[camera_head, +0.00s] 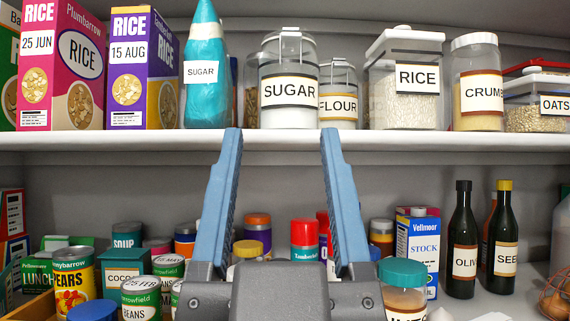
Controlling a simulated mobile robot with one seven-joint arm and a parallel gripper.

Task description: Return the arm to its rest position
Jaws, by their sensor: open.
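My gripper (281,140) is in the lower middle of the head view, its two blue fingers pointing up and spread wide apart. It is open, and nothing is held between the fingers. The fingertips appear at the height of the upper shelf's front edge (440,140), below the sugar jar (289,90). I cannot tell how far the fingertips are from the shelf. The gripper body hides part of the lower shelf's goods. The rest of the arm is not in view.
The upper shelf holds rice boxes (62,65), a blue sugar bag (205,75), a rice container (403,85) and a crumbs jar (477,90). Below stand cans (140,298), a stock box (418,245), dark bottles (463,245) and a teal-lidded jar (403,285) close to the gripper's right.

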